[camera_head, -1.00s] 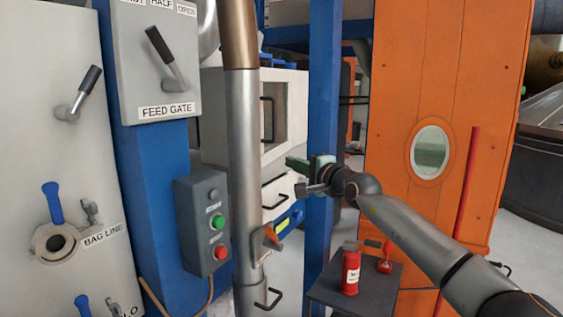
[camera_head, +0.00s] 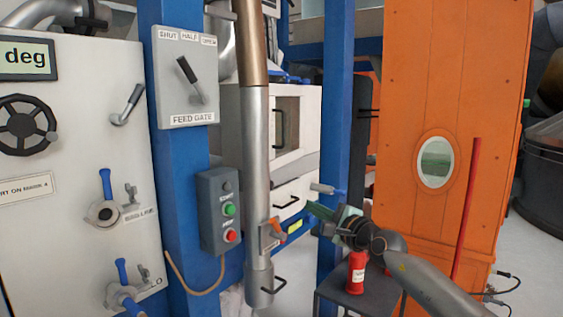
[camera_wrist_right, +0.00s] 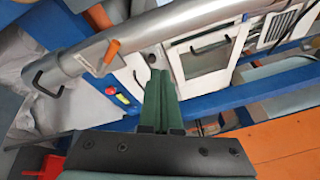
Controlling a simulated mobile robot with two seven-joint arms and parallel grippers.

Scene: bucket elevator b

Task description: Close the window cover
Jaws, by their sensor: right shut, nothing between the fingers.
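My right gripper (camera_head: 322,211) is shut and empty, with its green fingers pointing left toward the silver pipe (camera_head: 257,150). It is to the right of the pipe and apart from it in the picture. In the right wrist view the fingers (camera_wrist_right: 160,95) lie together, below the white cabinet's window door (camera_wrist_right: 203,52). That windowed door also shows in the head view (camera_head: 288,130), behind the pipe, and looks closed. An orange lever (camera_head: 274,229) sits on the lower pipe, above a black handle (camera_head: 273,287). I cannot tell which part is the window cover. My left gripper is not in view.
A blue post (camera_head: 337,130) stands behind my right gripper. An orange panel with an oval window (camera_head: 436,160) is at right, with a red bar (camera_head: 466,210). A red extinguisher (camera_head: 356,273) stands on a dark stand below my arm. A control box (camera_head: 220,210) is left of the pipe.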

